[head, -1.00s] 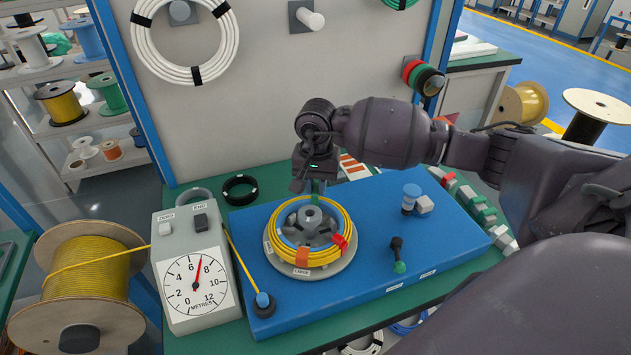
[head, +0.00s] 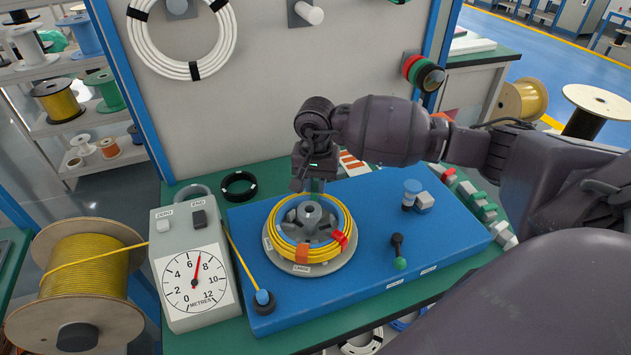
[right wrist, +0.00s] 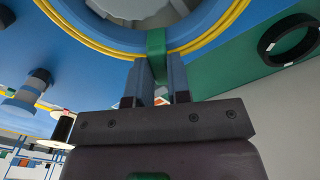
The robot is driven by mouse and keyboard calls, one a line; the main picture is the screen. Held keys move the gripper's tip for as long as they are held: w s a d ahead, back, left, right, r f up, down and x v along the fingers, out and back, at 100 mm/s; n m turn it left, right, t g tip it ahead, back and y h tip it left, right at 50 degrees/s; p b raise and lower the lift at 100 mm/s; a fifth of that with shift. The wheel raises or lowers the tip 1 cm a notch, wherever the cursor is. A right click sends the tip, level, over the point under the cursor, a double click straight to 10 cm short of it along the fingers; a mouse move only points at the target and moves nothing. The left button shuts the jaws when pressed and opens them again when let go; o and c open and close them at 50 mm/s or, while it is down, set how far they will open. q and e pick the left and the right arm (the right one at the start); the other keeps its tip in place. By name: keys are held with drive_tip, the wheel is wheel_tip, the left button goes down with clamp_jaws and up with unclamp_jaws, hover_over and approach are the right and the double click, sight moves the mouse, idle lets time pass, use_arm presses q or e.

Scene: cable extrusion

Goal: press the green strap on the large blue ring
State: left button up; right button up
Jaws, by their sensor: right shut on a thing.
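The large ring (head: 301,269), labelled LARGE, stands on the blue base with a coil of yellow cable (head: 277,247) around it. An orange strap (head: 302,253) crosses the coil at the front and a red strap (head: 339,238) at the right. My right gripper (head: 314,187) points down at the far side of the coil. In the right wrist view, its two fingers (right wrist: 160,85) are shut on the green strap (right wrist: 156,50), which crosses the yellow cable against the blue ring (right wrist: 105,32). The fingers hide part of the strap. My left gripper is not in view.
A metre counter (head: 190,265) stands left of the blue base (head: 370,250). A black coil (head: 239,186) lies behind. A yellow cable spool (head: 85,270) stands at left.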

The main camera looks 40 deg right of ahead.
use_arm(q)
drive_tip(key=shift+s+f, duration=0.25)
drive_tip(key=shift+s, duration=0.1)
use_arm(e)
drive_tip(key=shift+f, duration=0.2)
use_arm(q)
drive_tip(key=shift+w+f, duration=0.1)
use_arm(e)
drive_tip(key=shift+f, duration=0.15)
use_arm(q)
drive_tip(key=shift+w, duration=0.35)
use_arm(e)
drive_tip(key=o, duration=0.7)
drive_tip(key=shift+o, duration=0.6)
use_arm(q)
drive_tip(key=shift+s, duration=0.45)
